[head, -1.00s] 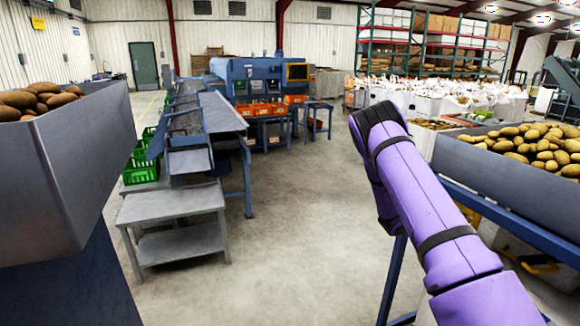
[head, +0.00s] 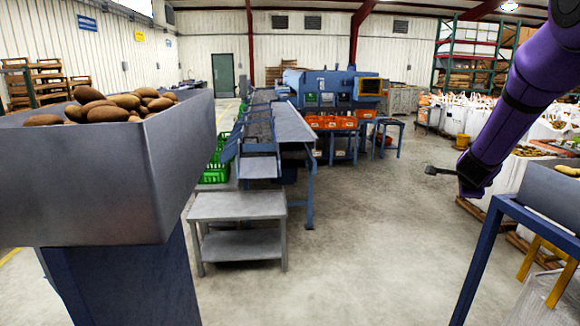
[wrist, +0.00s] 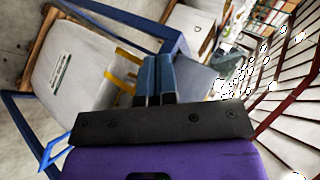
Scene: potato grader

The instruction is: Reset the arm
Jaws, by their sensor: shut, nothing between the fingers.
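My purple arm comes down from the upper right in the head view. My gripper (head: 430,170) is at its lower end, points left, and hangs over open floor beside the right-hand bin. In the wrist view my gripper (wrist: 156,60) shows two blue-grey fingers side by side, closed together with nothing between them. It touches nothing that I can see.
A grey bin of potatoes (head: 125,180) stands close at left. Another grey bin (head: 552,192) on a blue frame is at right. A grey table (head: 237,206) and the conveyor (head: 298,122) are ahead. Clear concrete floor lies between them.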

